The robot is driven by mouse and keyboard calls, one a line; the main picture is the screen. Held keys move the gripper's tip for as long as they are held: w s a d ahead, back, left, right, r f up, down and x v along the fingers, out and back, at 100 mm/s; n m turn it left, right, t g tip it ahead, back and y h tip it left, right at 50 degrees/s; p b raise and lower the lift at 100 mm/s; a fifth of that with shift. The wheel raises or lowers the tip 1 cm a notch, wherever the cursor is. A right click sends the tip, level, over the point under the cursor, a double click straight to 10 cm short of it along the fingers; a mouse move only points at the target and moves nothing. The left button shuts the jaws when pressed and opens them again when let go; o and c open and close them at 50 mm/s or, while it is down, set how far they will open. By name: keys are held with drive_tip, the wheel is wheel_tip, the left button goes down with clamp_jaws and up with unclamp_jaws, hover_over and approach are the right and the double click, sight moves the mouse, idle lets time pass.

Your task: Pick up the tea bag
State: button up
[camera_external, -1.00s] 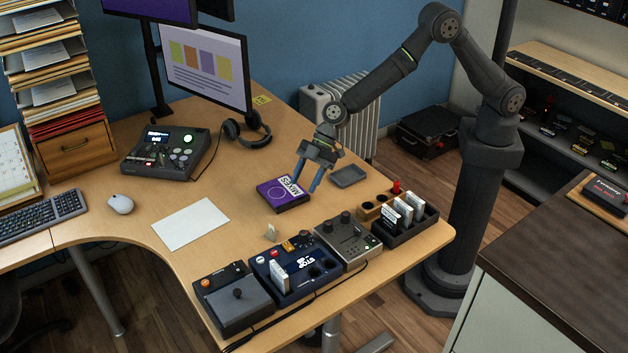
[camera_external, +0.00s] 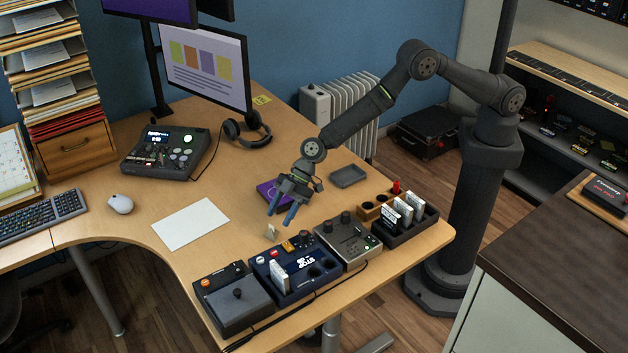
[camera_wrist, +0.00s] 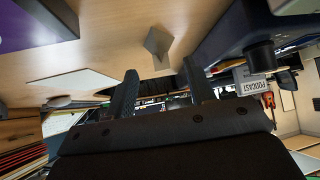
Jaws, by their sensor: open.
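A small pale tea bag (camera_external: 272,231) stands on the wooden desk, just behind the navy box in the external view. My gripper (camera_external: 282,215) is open and empty, with blue-tipped fingers. It hangs a little above the desk, close behind the tea bag and to its right, apart from it. In the wrist view my gripper (camera_wrist: 160,82) shows two dark fingers spread apart with nothing between them.
A purple box (camera_external: 267,192) lies partly hidden behind my gripper. A navy box (camera_external: 299,289), a black device (camera_external: 234,312) and a grey device (camera_external: 347,260) line the front edge. A white sheet (camera_external: 190,223) lies left. A grey tray (camera_external: 347,176) lies behind right.

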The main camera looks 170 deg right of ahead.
sight(272, 228)
drive_tip(key=shift+r+x, duration=0.2)
drive_tip(key=shift+x, duration=2.5)
drive_tip(key=shift+w+d, duration=0.15)
drive_tip(key=shift+w, duration=0.05)
clamp_jaws()
